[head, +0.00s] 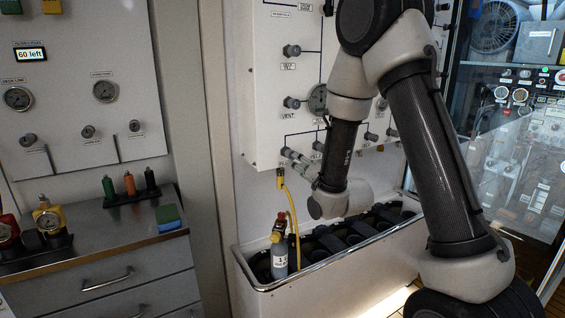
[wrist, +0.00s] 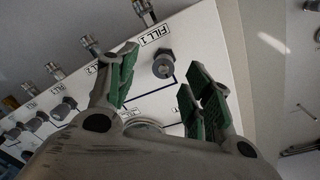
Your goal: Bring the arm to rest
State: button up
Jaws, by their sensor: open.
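A grey knob (wrist: 163,66) beside the FILL 1 label shows beyond the gap between the fingers. I cannot tell how far it is from the fingertips. In the head view the fingers are hard to make out against the panel fittings.
A grey cylinder (head: 279,258) with a yellow hose (head: 294,212) stands at the left end of the white trough (head: 335,275), below the panel. A glass-fronted cabinet (head: 510,140) is at right.

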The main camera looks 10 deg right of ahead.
jog(key=s+d+f+n+g+h, duration=0.1)
jog(key=s+f+g, duration=0.15)
jog(key=f, duration=0.35)
jog(key=s+f+n+g+h, duration=0.1)
jog(key=s+f+n+g, duration=0.1)
jog(key=f+g, duration=0.3)
jog(key=s+d+f+n+g, duration=0.2)
jog(key=s+d+f+g, duration=0.1)
jog(key=s, duration=0.4)
jog(key=s+d+r+g+h, duration=0.1)
jog(key=s+d+r, duration=0.3)
jog(key=s+r, duration=0.7)
jog(key=s+d+r+g+h, duration=0.1)
jog(key=s+d+r, duration=0.4)
jog(key=s+r, duration=0.6)
jog(key=s, duration=0.3)
jog(key=shift+d+r+n, duration=0.15)
jog(key=shift+r+n, duration=0.05)
jog(key=shift+n, duration=0.2)
jog(key=shift+s, duration=0.1)
jog(key=shift+c, duration=0.5)
